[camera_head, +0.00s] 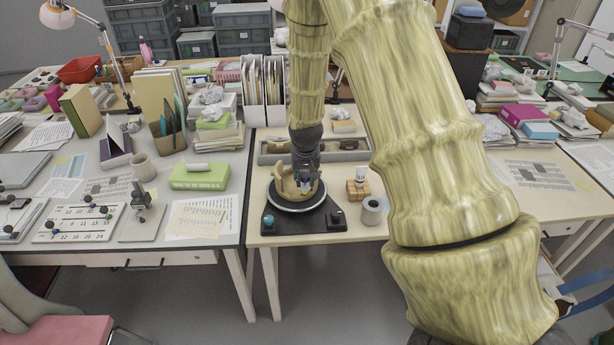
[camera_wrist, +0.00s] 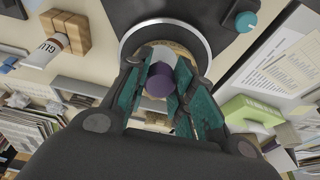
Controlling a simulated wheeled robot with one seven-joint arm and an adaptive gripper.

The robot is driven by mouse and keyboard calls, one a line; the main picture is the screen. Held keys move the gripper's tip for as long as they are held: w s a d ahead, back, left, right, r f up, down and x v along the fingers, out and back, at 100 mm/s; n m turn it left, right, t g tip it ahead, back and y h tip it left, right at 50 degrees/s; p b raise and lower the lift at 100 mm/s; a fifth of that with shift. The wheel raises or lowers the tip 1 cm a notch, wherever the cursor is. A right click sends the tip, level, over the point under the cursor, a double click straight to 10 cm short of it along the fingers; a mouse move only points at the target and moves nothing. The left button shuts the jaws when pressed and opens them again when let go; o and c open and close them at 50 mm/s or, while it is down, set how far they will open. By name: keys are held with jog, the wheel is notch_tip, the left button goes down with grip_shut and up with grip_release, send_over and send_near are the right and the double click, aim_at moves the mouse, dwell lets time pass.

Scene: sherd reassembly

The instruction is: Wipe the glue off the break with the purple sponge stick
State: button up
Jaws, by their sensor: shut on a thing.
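My gripper (camera_wrist: 160,83) is shut on the purple sponge stick (camera_wrist: 159,76), whose round purple end shows between the teal finger pads in the wrist view. In the head view my gripper (camera_head: 306,178) points down over the turntable (camera_head: 296,207), a round plate with a pale rim on a black base. A tan pot (camera_head: 287,186) stands on the plate, right below and around my fingertips. The break, any glue on it and the stick's lower end are hidden by my gripper, so I cannot tell whether the stick touches the pot.
A glue tube (camera_head: 361,175) stands in a wooden block (camera_head: 358,190) right of the turntable. A grey cup-like roll (camera_head: 372,210) is beside it. A long grey tray (camera_head: 275,152) lies behind. A green box (camera_head: 199,177) and a sheet sit on the left desk.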

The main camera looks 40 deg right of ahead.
jog(key=shift+w+a, duration=1.55)
jog(key=shift+a, duration=0.8)
jog(key=p+v, duration=0.5)
jog(key=v, duration=0.3)
jog(key=shift+w+r+p, duration=0.15)
jog(key=shift+w+p, duration=0.05)
jog(key=shift+p, duration=0.2)
dwell(0.4)
dwell(0.9)
